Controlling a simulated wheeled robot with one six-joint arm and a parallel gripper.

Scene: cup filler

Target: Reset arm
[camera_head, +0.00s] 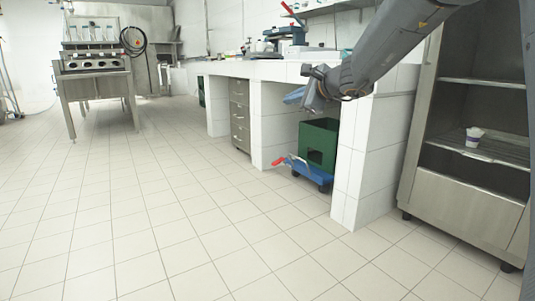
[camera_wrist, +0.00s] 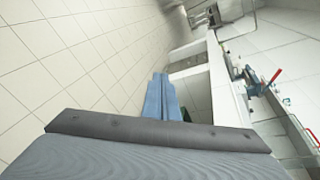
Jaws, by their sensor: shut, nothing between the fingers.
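My arm reaches in from the upper right of the head view. My gripper (camera_head: 291,97) hangs in front of the white tiled counter, above the green crate's level. Its blue fingers are together with nothing between them. In the wrist view the shut blue fingers (camera_wrist: 160,80) point away over the floor and towards the counter. The grey gripper body fills the lower part of that view.
A steel cabinet (camera_head: 465,192) at the right holds a white cup (camera_head: 474,137). A green crate (camera_head: 319,143) stands on a blue dolly (camera_head: 308,174) under the counter (camera_head: 270,70). A steel machine (camera_head: 92,66) stands far left. The tiled floor (camera_head: 170,220) is clear.

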